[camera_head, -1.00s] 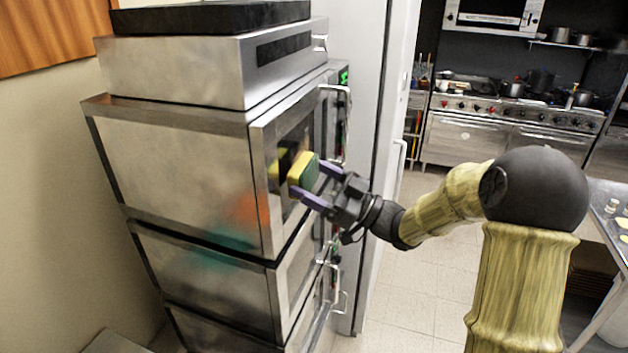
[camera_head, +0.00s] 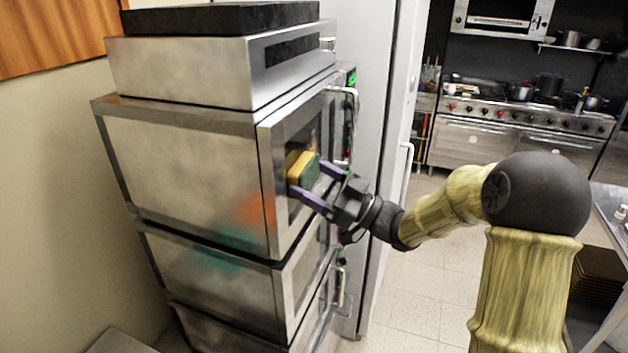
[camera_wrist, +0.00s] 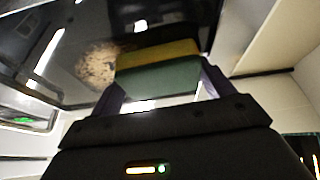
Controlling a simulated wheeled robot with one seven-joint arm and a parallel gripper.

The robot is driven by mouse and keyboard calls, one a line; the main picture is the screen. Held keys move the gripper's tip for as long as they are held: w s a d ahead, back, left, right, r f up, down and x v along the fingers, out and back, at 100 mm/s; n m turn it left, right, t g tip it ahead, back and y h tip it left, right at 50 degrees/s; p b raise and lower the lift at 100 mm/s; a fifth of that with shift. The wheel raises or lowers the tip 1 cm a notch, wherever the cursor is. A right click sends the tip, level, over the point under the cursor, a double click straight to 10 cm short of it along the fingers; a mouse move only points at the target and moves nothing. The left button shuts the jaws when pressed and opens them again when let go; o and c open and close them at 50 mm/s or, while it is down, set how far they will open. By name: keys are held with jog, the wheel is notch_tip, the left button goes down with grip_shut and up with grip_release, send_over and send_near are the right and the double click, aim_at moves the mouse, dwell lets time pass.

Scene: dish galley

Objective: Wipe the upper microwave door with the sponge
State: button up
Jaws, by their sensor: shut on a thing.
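The upper microwave (camera_head: 180,170) is a steel box at the top of the stack, with its door (camera_head: 285,150) facing right. My gripper (camera_head: 318,183) is shut on the yellow and green sponge (camera_head: 304,170), in front of the door's dark window. The sponge's yellow side faces the door, and it looks against or very close to the glass; I cannot tell if it touches. In the wrist view the sponge (camera_wrist: 160,70) sits between my fingers, and a brown speckled stain (camera_wrist: 97,66) shows on the dark door glass beside it.
The door's handle (camera_head: 352,125) stands out at its far edge, near a green display. More steel ovens (camera_head: 215,275) are stacked below. A tall white cabinet (camera_head: 375,130) stands just behind. Open tiled floor (camera_head: 420,290) lies to the right.

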aim_at(317, 147)
jog(key=shift+w, duration=0.1)
jog(key=shift+w+d, duration=0.35)
jog(key=shift+w, duration=0.5)
jog(key=shift+w+d, duration=0.3)
jog(key=shift+w, duration=0.55)
jog(key=shift+w+d, duration=0.3)
jog(key=shift+w, duration=0.6)
jog(key=shift+w+d, duration=0.25)
jog(key=shift+w, duration=0.6)
jog(key=shift+w+d+p, duration=0.25)
jog(key=shift+w+d, duration=0.1)
jog(key=shift+w, duration=0.55)
jog(key=shift+w+d+p, duration=0.2)
jog(key=shift+w+d, duration=0.15)
jog(key=shift+w, duration=0.55)
jog(key=shift+a, duration=0.1)
